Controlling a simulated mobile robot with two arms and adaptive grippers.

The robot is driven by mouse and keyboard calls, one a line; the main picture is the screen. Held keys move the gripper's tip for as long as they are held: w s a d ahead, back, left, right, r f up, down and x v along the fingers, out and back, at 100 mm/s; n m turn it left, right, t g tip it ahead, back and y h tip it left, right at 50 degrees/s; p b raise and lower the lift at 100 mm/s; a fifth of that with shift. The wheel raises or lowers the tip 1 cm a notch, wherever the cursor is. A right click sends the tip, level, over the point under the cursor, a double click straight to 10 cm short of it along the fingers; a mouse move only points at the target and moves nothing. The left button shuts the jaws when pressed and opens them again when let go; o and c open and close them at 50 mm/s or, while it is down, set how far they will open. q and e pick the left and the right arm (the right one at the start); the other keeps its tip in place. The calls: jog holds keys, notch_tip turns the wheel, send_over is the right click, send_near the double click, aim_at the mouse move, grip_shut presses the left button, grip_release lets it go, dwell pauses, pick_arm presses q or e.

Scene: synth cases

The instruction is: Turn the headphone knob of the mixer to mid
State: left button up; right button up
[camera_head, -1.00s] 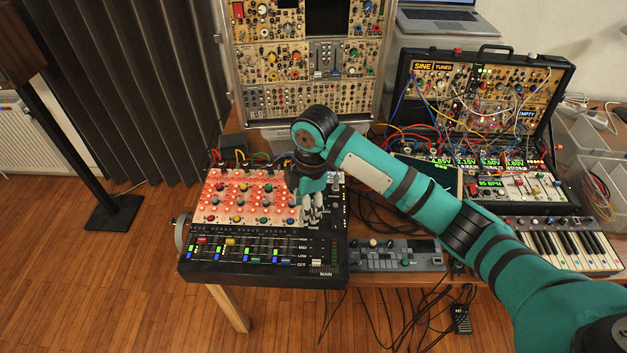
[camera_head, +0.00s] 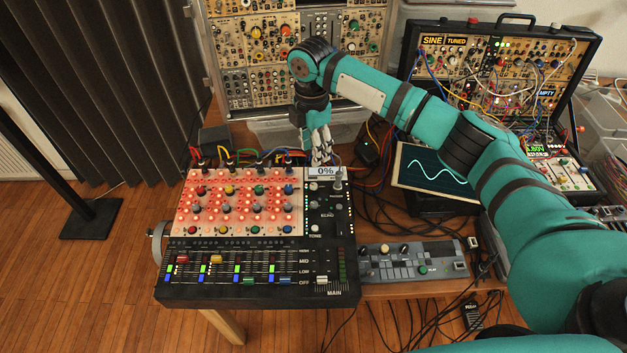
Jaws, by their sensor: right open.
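The black mixer (camera_head: 345,262) stands on the wooden table at centre left, with a pink-lit panel of coloured knobs and a right-hand strip of grey and white knobs. A small display (camera_head: 321,171) at the strip's top reads 0%. A taller grey knob (camera_head: 338,181) stands just below the display's right end; a pale knob (camera_head: 314,186) sits to its left. The lettering beside them is too small to tell which is the headphone knob. My right gripper (camera_head: 321,158) is open, pointing down at the mixer's back edge, just behind the display. My left gripper is not in view.
Cables (camera_head: 240,158) plug into the mixer's back edge. A screen with a wave (camera_head: 430,172) and a small grey device (camera_head: 412,262) stand to the right. A modular synth rack (camera_head: 262,85) stands behind, and an open synth case (camera_head: 490,65) at the back right.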

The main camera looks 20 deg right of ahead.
send_over(314, 184)
notch_tip(314, 184, down, 4)
jog(key=shift+a+f, duration=0.1)
jog(key=shift+f, duration=0.05)
notch_tip(314, 184, down, 5)
jog(key=shift+s+p, duration=0.1)
jog(key=shift+p, duration=0.45)
notch_tip(314, 184, down, 2)
jog(key=shift+f, duration=0.65)
jog(key=c, duration=0.9)
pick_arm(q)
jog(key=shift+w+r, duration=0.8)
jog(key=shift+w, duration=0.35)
pick_arm(e)
grip_shut()
